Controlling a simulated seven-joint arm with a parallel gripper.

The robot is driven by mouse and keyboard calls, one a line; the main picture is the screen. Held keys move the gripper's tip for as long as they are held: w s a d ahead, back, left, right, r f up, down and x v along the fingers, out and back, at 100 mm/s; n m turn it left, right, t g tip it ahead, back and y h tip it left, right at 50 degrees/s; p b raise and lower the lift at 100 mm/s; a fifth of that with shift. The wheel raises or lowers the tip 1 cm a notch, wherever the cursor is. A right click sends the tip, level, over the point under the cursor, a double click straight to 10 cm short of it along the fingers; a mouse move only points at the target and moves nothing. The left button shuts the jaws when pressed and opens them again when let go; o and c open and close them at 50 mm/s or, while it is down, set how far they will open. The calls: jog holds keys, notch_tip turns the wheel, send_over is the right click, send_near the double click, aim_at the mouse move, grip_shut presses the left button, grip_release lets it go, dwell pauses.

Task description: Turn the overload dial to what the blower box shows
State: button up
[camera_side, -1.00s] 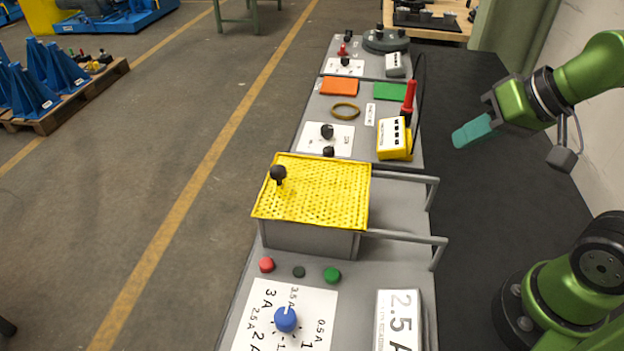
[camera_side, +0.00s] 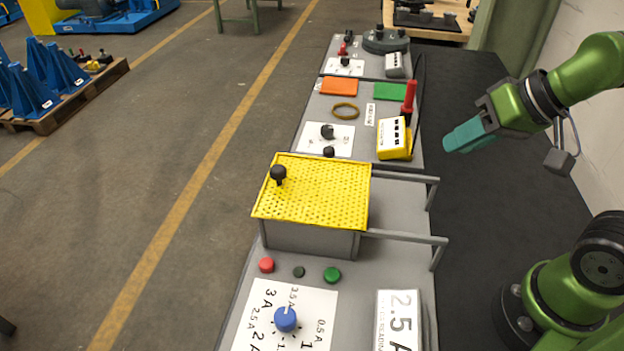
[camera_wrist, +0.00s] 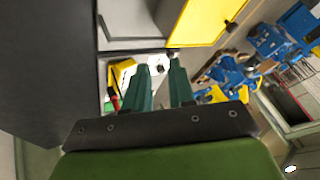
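The overload dial is a blue knob (camera_side: 286,319) on a white card (camera_side: 262,303) at the bottom of the side view. The card carries marks such as 0.5 A, 2 A, 2.5 A, 3 A and 3.5 A. A light mark on the knob seems to point up toward 3.5 A, but it is small. A box with a white display (camera_side: 400,318), right of the dial, reads 2.5 A. My gripper (camera_side: 449,142), with teal fingers, hangs in the air over the dark surface, far from the dial. The wrist view shows its fingers (camera_wrist: 161,68) apart with nothing between them.
A box with a perforated yellow cover (camera_side: 320,190) and black knob stands behind the dial. Two grey rails (camera_side: 405,237) stick out from its right. Red (camera_side: 266,265) and green (camera_side: 332,274) buttons sit before it. A yellow meter (camera_side: 394,138) with red probe (camera_side: 409,97) stands left of my gripper.

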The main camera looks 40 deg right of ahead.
jog(key=o, duration=0.7)
jog(key=w+a+n+g, duration=0.1)
jog(key=a, duration=0.2)
jog(key=w+a+f+n+g, duration=0.1)
jog(key=a, duration=0.2)
jog(key=a+n+g, duration=0.1)
jog(key=a, duration=0.2)
jog(key=shift+w+a+f+y, duration=0.15)
jog(key=shift+w+y, duration=0.25)
jog(key=shift+c, duration=0.2)
jog(key=m+g+h, duration=0.3)
jog(key=m+g, duration=0.1)
jog(key=m, duration=0.1)
send_over(285, 314)
notch_tip(285, 314, down, 3)
notch_tip(285, 314, down, 16)
jog(key=shift+f, duration=0.1)
jog(key=c, duration=1)
